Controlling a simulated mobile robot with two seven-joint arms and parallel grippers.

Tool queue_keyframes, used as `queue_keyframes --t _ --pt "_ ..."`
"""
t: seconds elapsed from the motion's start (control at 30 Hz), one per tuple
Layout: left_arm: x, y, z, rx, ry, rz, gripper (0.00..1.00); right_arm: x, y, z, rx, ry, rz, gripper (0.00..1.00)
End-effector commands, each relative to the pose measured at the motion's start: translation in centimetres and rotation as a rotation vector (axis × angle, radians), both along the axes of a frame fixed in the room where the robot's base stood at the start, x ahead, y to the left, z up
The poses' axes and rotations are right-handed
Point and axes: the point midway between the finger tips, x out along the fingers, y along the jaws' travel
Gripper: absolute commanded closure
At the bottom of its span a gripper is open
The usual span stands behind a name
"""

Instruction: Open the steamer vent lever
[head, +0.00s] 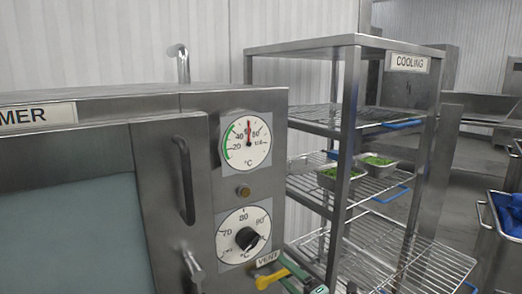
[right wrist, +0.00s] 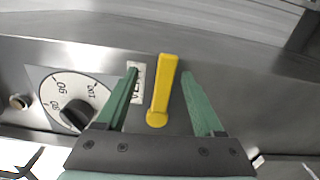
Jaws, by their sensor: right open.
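The yellow vent lever (right wrist: 162,92) sits on the steamer's steel front panel beside a white VENT label (right wrist: 136,84). In the head view the lever (head: 268,280) shows low down, below the VENT label (head: 268,258). My right gripper (right wrist: 159,74) is open, with one green finger on each side of the lever. Small gaps show between the lever and both fingers. The right gripper (head: 290,268) also shows at the bottom of the head view, partly cut off. My left gripper is not in view.
A temperature knob (head: 247,238) and a round gauge (head: 246,140) are on the panel above the lever. The door handle (head: 184,180) stands out to the left. A wire cooling rack (head: 349,170) with trays of green food (head: 376,161) stands close on the right.

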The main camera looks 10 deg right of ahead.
Motion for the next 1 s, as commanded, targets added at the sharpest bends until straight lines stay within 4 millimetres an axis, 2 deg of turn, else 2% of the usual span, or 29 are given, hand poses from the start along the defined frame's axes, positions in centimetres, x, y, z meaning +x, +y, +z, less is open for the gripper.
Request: queue_keyframes --t 0.03,0.2,0.27,0.57,1.0 --pt "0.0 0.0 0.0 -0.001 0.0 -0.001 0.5 0.0 0.0 -0.1 0.001 0.001 0.0 0.24" --pt "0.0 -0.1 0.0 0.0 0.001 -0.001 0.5 0.0 0.0 -0.1 0.001 0.003 0.0 0.05" --pt "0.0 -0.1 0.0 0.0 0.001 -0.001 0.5 0.0 0.0 -0.2 0.002 0.004 0.0 0.0" --pt "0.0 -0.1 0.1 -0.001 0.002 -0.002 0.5 -0.5 -0.2 -0.2 0.001 0.005 0.0 0.0" --pt "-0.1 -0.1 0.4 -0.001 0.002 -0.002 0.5 -4.6 -1.7 -0.2 0.001 0.006 0.0 0.0"
